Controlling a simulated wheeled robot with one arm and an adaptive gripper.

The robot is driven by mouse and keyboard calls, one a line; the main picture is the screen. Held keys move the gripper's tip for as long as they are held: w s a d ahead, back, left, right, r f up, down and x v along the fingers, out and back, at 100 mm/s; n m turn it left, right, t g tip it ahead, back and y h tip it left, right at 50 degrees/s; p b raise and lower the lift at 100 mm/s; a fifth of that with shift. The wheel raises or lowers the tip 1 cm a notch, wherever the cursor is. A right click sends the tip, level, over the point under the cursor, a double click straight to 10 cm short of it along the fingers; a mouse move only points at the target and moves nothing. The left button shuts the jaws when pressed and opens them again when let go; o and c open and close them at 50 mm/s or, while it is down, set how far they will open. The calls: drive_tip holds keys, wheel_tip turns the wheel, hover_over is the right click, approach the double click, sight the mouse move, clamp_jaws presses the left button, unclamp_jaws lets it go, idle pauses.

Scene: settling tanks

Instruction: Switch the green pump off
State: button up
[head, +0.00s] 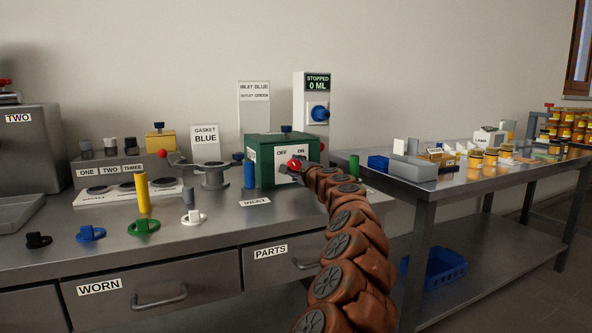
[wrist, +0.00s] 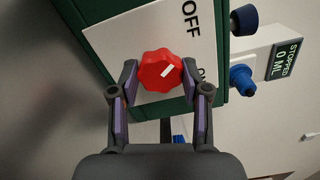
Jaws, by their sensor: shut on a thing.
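The green pump (head: 262,147) is a green box on the bench with a white front plate (wrist: 128,40) marked OFF and ON. A red knob (head: 294,164) sits on the plate below the words; it also shows in the wrist view (wrist: 155,80). In the wrist view the knob's white mark slants to the upper right, toward the side of the words; I cannot tell its exact setting. My gripper (wrist: 159,73) is shut on the red knob, one finger on each side. In the head view my gripper (head: 292,171) is small at the plate and partly hides it.
A display (head: 318,83) behind the pump reads STOPPED 0 ML, above a blue knob (head: 319,113). A blue cylinder (head: 250,175) and a gasket stand (head: 212,175) are left of the pump. A second table (head: 450,178) with jars stands right.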

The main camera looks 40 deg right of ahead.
sight(296, 166)
drive_tip(key=o, duration=1.1)
drive_tip(key=shift+o, duration=0.2)
drive_tip(key=shift+s+a, duration=0.1)
drive_tip(key=shift+s, duration=0.55)
drive_tip(key=shift+v, duration=0.8)
drive_tip(key=shift+s+a, duration=0.25)
drive_tip(key=shift+s, duration=0.35)
drive_tip(key=shift+v, duration=3.9)
